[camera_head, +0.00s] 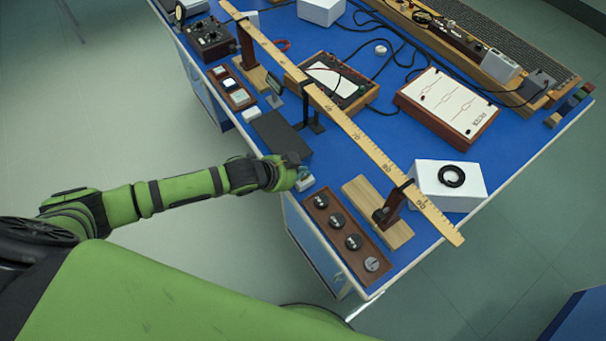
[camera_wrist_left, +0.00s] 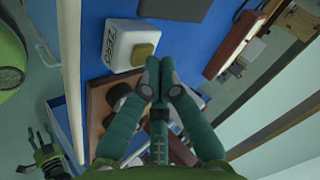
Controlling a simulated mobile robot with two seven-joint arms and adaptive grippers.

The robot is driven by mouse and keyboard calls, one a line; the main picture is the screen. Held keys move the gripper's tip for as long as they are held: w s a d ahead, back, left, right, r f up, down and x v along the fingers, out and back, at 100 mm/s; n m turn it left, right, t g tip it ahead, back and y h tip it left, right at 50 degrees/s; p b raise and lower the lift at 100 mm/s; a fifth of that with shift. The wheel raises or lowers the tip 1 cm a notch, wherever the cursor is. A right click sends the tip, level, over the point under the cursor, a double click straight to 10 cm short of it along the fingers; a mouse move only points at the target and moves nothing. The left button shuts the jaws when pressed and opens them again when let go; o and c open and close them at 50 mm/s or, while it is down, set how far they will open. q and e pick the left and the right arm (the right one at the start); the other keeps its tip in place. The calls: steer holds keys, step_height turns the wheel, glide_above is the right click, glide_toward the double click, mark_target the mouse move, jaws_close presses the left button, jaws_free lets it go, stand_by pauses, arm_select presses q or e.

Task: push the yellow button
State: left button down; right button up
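The yellow button (camera_wrist_left: 144,52) sits on a white box (camera_wrist_left: 122,40) marked "ZERO" on the blue bench, at the upper middle of the left wrist view. In the head view the small box (camera_head: 306,184) shows at the bench's near edge, partly hidden by my left gripper (camera_head: 299,174). My left gripper (camera_wrist_left: 158,68) has its two fingers together with nothing between them. Its tips lie beside the button in the left wrist view; whether they touch it I cannot tell. My right gripper (camera_wrist_left: 45,148) shows small at the lower left of that view, its fingers apart.
A wooden tray (camera_head: 334,216) with several dark round knobs lies just right of the box. A black block (camera_head: 280,135) lies on its other side. A long yellow ruler (camera_head: 350,125) on stands runs above the bench. A white box with a black ring (camera_head: 436,183) stands farther right.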

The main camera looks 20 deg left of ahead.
arm_select(q)
steer(key=shift+f, duration=0.4)
steer(key=shift+r, duration=0.1)
stand_by(0.4)
steer(key=shift+r+p, duration=0.8)
steer(key=shift+p, duration=0.05)
steer(key=shift+r, duration=0.1)
step_height(320, 180, up, 5)
steer(key=p, duration=0.5)
stand_by(0.5)
